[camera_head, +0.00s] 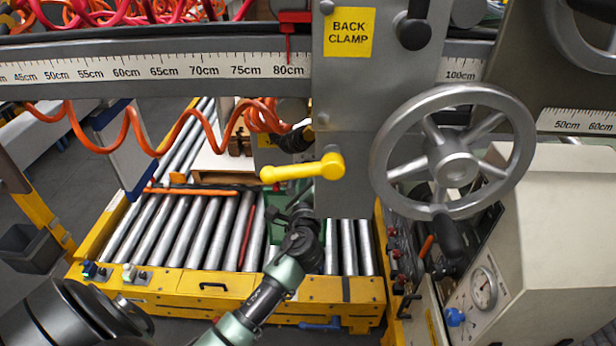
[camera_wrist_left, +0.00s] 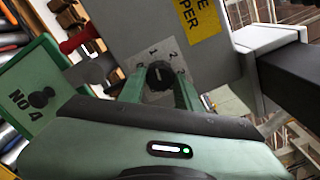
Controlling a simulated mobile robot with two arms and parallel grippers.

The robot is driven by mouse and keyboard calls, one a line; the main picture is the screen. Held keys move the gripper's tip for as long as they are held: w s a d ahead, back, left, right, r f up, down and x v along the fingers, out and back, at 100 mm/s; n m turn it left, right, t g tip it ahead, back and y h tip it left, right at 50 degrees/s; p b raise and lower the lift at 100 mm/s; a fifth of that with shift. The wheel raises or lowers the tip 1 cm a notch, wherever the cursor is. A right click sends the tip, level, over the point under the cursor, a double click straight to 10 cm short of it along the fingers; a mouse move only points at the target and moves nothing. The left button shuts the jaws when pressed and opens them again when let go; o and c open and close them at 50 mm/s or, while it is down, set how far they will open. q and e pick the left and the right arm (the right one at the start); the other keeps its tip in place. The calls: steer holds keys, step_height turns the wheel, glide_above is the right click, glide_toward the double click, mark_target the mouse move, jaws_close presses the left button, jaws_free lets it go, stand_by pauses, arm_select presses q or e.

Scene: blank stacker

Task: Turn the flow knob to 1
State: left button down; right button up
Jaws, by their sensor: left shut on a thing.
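The flow knob (camera_wrist_left: 160,75) is a small dark round knob with a pale mark on its face, seen in the left wrist view. It sits on a grey plate (camera_wrist_left: 139,64) with small digits, of which a 1 and a 2 seem to show; the pointer's exact setting is too small to read. My left gripper (camera_wrist_left: 158,82) has its two green fingers closed on the knob, one on each side. My right gripper is not in view.
Beside the knob are a red-ended lever (camera_wrist_left: 76,42) and a green No 4 plate (camera_wrist_left: 22,103). A grey housing (camera_wrist_left: 225,62) is close on the right. In the head view, a yellow handle (camera_head: 302,168), a large handwheel (camera_head: 453,165) and orange hoses (camera_head: 148,148) surround the column above rollers.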

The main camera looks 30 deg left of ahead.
arm_select(q)
steer(key=shift+f, duration=0.1)
steer(key=c, duration=1)
jaws_free()
steer(key=shift+o, duration=0.2)
steer(key=shift+s+d, duration=0.1)
steer(key=b+v, duration=0.1)
steer(key=v, duration=0.6)
steer(key=shift+s, duration=0.35)
steer(key=shift+d, duration=0.15)
